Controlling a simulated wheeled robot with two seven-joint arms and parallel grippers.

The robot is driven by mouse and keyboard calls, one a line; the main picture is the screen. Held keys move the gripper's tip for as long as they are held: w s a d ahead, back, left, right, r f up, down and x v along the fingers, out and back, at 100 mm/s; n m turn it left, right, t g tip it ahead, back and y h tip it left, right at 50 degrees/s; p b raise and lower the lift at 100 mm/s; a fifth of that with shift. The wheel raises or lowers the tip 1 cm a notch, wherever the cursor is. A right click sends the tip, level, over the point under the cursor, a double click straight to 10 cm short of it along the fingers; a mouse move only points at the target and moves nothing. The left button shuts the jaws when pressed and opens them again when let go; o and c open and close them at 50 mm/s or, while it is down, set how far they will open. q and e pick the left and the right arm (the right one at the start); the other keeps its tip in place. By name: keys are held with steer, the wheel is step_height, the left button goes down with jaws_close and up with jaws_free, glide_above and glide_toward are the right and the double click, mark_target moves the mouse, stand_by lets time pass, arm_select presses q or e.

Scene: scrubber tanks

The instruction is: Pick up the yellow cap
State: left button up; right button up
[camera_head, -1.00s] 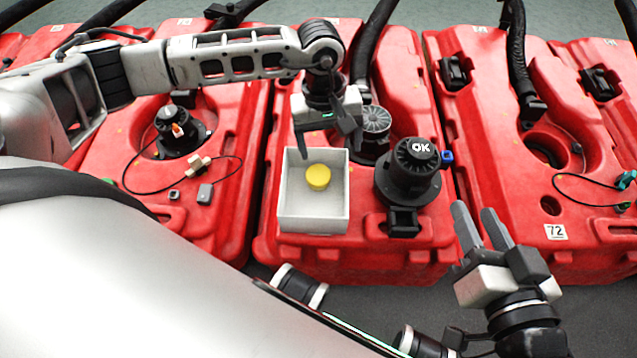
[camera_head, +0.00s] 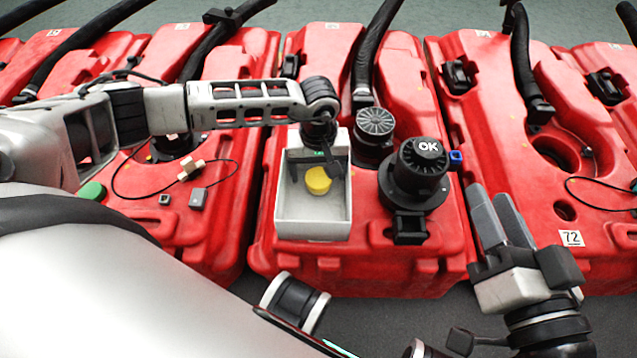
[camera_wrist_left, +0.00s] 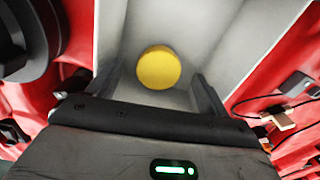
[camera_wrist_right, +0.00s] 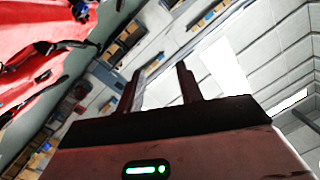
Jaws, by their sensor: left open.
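The yellow cap (camera_head: 318,181) lies in a white open box (camera_head: 313,230) on top of the middle red tank. It also shows in the left wrist view (camera_wrist_left: 159,68) as a round yellow disc, between and beyond the fingertips. My left gripper (camera_head: 323,165) is over the box, pointing down, with its fingers on either side of the cap as seen from the wrist. It is open and I see no contact with the cap. My right gripper (camera_head: 500,215) is empty, with its fingers apart, in front of the tanks at the right; it also shows in the right wrist view (camera_wrist_right: 160,85).
A black fitting marked OK (camera_head: 418,165) stands right of the box, with a grey ribbed cap (camera_head: 375,125) behind it. Small parts and a looped cable (camera_head: 190,170) lie on the tank to the left. Black hoses (camera_head: 378,45) rise behind.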

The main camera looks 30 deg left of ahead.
mark_target(319, 179)
arm_select(q)
step_height(319, 179, down, 3)
steer(key=shift+f+b, duration=0.15)
steer(key=shift+b, duration=0.35)
steer(key=c, duration=1.1)
steer(key=shift+o, duration=0.2)
arm_select(e)
steer(key=r, duration=0.1)
steer(key=w+r+n+t, duration=0.1)
steer(key=r+n+t, duration=0.1)
steer(key=shift+w+d+r+y, duration=0.25)
steer(key=shift+w+d+y, duration=0.05)
steer(key=shift+w+y, duration=0.1)
